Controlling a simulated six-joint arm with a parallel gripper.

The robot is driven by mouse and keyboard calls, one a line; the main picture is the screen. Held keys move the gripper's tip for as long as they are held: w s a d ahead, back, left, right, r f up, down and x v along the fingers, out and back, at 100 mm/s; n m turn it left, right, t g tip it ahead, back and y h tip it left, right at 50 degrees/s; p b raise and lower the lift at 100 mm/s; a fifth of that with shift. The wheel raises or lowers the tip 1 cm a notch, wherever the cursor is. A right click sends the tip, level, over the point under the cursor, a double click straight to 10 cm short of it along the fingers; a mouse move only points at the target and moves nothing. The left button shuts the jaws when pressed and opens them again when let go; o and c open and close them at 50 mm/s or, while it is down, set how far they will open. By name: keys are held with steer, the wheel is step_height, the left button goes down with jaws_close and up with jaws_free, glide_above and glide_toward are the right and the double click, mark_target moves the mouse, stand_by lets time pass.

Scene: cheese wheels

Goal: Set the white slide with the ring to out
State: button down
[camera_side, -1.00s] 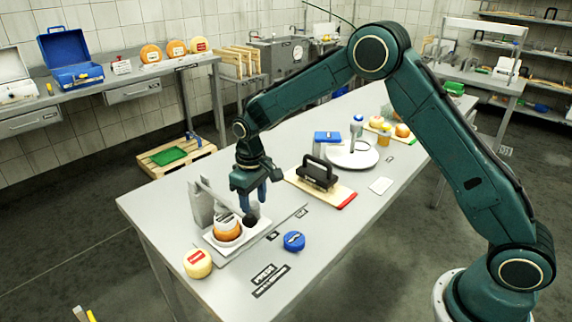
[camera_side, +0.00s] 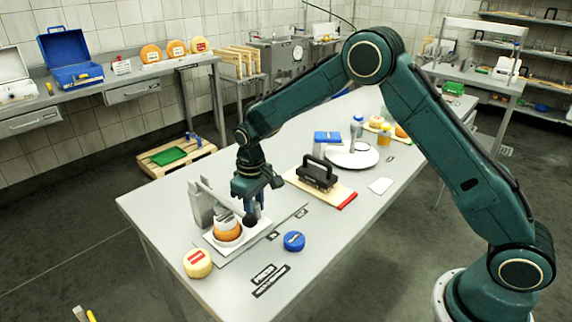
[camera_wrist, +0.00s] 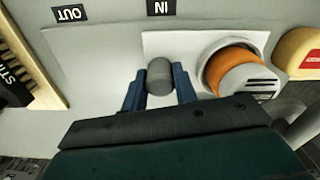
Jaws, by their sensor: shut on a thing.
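The white slide (camera_side: 213,243) lies flat on the table, with an orange cheese (camera_side: 228,231) sitting in its ring. In the wrist view the white slide (camera_wrist: 185,42) is beside the IN label (camera_wrist: 160,7), and the OUT label (camera_wrist: 69,13) is farther left. The ring (camera_wrist: 209,52) surrounds the orange cheese (camera_wrist: 232,68). My gripper (camera_side: 254,201) is low over the slide's knob end. In the wrist view my gripper (camera_wrist: 159,84) has its blue fingers shut on the slide's grey knob (camera_wrist: 160,74). The lower slide edge is hidden by my gripper.
A grey press frame (camera_side: 201,206) stands close behind the cheese. A yellow cheese (camera_side: 197,264) and a blue round thing (camera_side: 294,241) are nearby. A board with a black-handled brush-like tool (camera_side: 317,176) lies to the right. The grey surface toward OUT is clear.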

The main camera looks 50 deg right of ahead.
steer(key=d, duration=1.1)
steer(key=shift+d, duration=0.3)
steer(key=c, duration=1.1)
jaws_free()
steer(key=shift+a, duration=0.1)
steer(key=shift+r, duration=0.45)
step_height(320, 180, up, 13)
